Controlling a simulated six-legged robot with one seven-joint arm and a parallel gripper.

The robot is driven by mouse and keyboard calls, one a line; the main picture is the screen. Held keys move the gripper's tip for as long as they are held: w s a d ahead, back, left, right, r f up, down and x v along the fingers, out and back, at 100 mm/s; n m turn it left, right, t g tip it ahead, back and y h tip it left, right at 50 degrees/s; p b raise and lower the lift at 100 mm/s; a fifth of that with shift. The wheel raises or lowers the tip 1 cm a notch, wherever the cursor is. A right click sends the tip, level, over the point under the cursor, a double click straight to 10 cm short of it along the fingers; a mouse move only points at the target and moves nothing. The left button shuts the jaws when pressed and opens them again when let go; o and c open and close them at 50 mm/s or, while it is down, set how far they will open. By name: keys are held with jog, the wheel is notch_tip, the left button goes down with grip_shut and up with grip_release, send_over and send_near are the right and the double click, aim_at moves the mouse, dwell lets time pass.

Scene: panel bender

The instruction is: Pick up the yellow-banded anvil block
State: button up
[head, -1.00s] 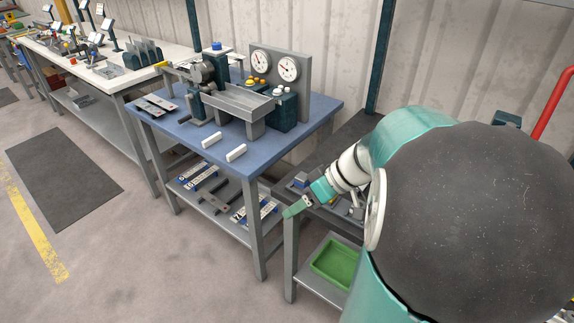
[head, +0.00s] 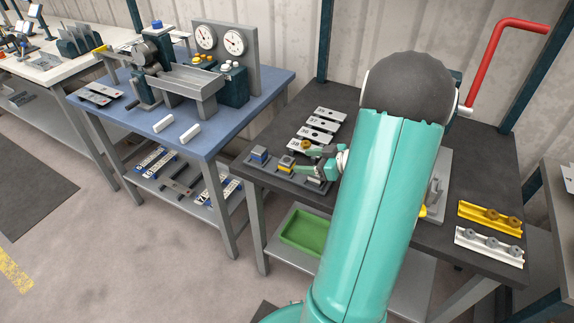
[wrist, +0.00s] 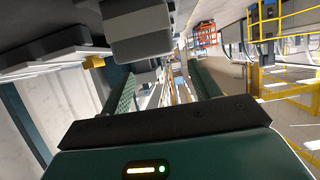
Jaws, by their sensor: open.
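The yellow-banded anvil block (head: 286,162) sits in the middle of a dark holder on the dark table, between a blue-banded block (head: 258,154) and a third block (head: 315,177) partly hidden by my arm. My gripper (head: 304,157) is open, close beside the yellow-banded block on its right side in the head view. I cannot tell whether it touches it. In the wrist view both green fingers (wrist: 162,90) are spread apart with nothing held between them. A grey block (wrist: 140,30) looms at the top there, with a small yellow part (wrist: 94,62) to its left.
Several numbered grey plates (head: 318,124) lie behind the holder. A yellow rail (head: 490,217) and a white rail (head: 488,245) lie at the right. A green tray (head: 303,232) is on the shelf below. The blue table (head: 220,135) stands to the left.

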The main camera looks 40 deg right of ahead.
aim_at(289, 160)
jog(key=shift+x, duration=3.15)
jog(key=c, duration=1.3)
